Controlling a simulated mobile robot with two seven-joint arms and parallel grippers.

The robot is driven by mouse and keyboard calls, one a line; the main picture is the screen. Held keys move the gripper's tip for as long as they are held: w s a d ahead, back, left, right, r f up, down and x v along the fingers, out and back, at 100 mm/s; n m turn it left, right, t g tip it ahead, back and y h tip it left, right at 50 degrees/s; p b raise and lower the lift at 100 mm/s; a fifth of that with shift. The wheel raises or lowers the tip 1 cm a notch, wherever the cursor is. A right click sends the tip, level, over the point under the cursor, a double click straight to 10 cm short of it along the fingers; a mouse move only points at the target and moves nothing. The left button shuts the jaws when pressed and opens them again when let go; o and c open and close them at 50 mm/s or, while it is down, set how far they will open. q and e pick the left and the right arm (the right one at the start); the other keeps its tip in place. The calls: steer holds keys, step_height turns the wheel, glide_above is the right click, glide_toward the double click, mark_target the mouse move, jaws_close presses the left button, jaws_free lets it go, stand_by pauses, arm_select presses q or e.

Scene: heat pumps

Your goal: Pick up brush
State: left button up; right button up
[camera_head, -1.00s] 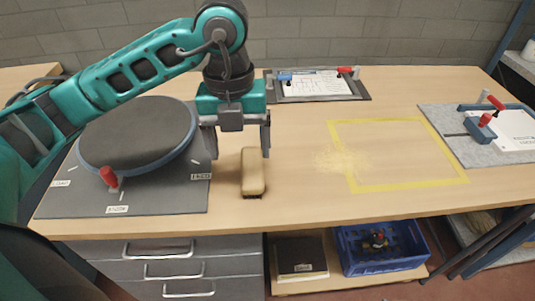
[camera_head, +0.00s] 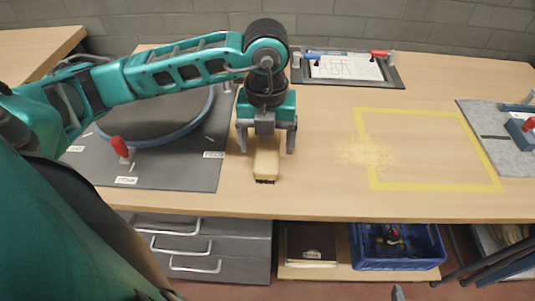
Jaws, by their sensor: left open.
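The brush (camera_head: 266,158) has a pale wooden back with dark bristles at its near end. It lies on the workbench, just right of the grey mat. My left gripper (camera_head: 266,148) is open, its two fingers pointing down on either side of the brush's far part. The far end of the brush is hidden under the gripper body. I cannot tell whether the fingers touch it.
A yellow taped square (camera_head: 430,188) with sawdust on its left edge marks the bench to the right. A round turntable with a red knob (camera_head: 120,146) sits on the grey mat (camera_head: 190,172). A clipboard fixture (camera_head: 392,75) stands behind. A blue crate (camera_head: 398,263) sits below.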

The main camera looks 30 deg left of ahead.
mark_target(268, 148)
arm_select(q)
steer(key=f, duration=0.3)
steer(key=shift+w+f, duration=0.2)
arm_select(e)
steer(key=shift+a+f, duration=0.1)
steer(key=shift+f, duration=0.1)
arm_select(q)
steer(key=c, duration=1.1)
arm_select(e)
steer(key=shift+w+r, duration=0.1)
arm_select(q)
steer(key=shift+r, duration=0.15)
step_height(268, 148, up, 20)
steer(key=p, duration=0.3)
steer(key=shift+p, duration=0.3)
arm_select(e)
steer(key=shift+s+d+r+h, duration=0.3)
steer(key=shift+s+d+r, duration=0.15)
steer(key=shift+d+r, duration=0.35)
